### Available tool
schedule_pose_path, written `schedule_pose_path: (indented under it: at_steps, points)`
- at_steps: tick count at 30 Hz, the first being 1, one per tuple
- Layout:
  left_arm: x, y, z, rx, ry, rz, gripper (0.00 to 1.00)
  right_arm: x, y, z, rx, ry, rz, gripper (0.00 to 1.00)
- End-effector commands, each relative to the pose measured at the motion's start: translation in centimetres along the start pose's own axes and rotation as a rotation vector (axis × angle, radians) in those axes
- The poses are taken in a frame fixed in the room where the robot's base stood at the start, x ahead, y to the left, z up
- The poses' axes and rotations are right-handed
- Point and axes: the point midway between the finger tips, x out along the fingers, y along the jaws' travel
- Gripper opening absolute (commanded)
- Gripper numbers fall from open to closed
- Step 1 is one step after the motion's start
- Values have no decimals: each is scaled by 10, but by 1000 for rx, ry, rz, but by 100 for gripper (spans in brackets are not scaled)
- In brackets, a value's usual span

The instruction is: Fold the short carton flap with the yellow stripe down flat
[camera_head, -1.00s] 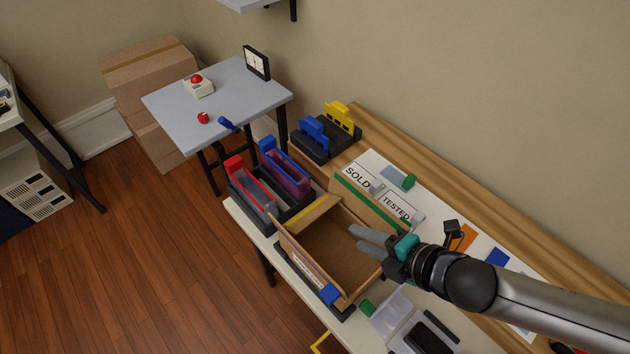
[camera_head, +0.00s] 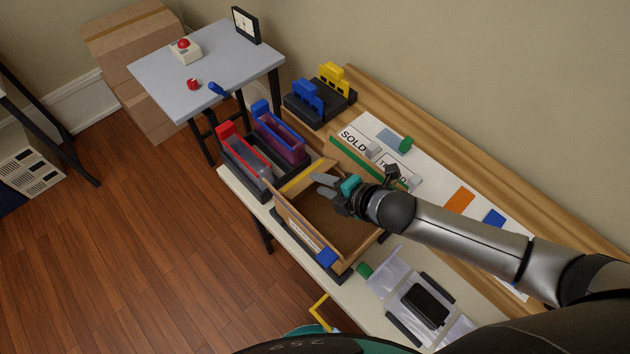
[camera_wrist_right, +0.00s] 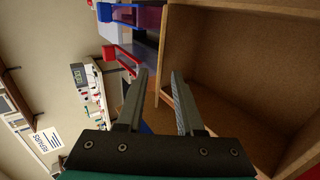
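The open brown carton (camera_head: 345,215) stands on the bench. Its short flap with the yellow stripe (camera_head: 303,178) is at the far-left end, and its exact angle is hard to tell. A long flap with a green stripe (camera_head: 352,160) stands up along the back side. My right gripper (camera_head: 318,184) is over the carton's opening, close to the yellow-striped flap on its inner side; I cannot tell whether they touch. In the right wrist view its two fingers (camera_wrist_right: 158,100) are apart with nothing between them, beside the carton's inner wall (camera_wrist_right: 215,60). My left gripper is out of view.
A dark rack with red and blue-topped bins (camera_head: 262,158) stands just left of the carton. A blue tab (camera_head: 326,257) is on the carton's front. A clear case (camera_head: 388,272) with a black handheld lies to the right. SOLD and TESTED cards lie behind.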

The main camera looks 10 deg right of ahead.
Motion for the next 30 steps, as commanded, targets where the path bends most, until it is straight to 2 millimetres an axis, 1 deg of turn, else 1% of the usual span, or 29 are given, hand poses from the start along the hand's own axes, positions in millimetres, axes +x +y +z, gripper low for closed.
schedule_pose_path:
  at_steps: [1, 3, 7, 12, 20, 27, 30]
  points:
    - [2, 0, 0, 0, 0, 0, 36, 8, 0, 0, 1, 1, 1, 36]
    - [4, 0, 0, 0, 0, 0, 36, 16, 0, 0, 2, 1, 0, 36]
    - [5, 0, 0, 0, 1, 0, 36, 26, 0, 0, 0, 0, 0, 36]
    - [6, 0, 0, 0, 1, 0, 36, 32, 0, 0, 1, 1, 1, 36]
    - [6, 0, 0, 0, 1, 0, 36, 32, 0, 0, 1, 1, 0, 36]
    - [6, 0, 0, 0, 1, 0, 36, 32, 0, 0, 1, 1, 0, 9]
    - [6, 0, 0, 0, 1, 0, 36, 32, 0, 0, 1, 1, 0, 0]
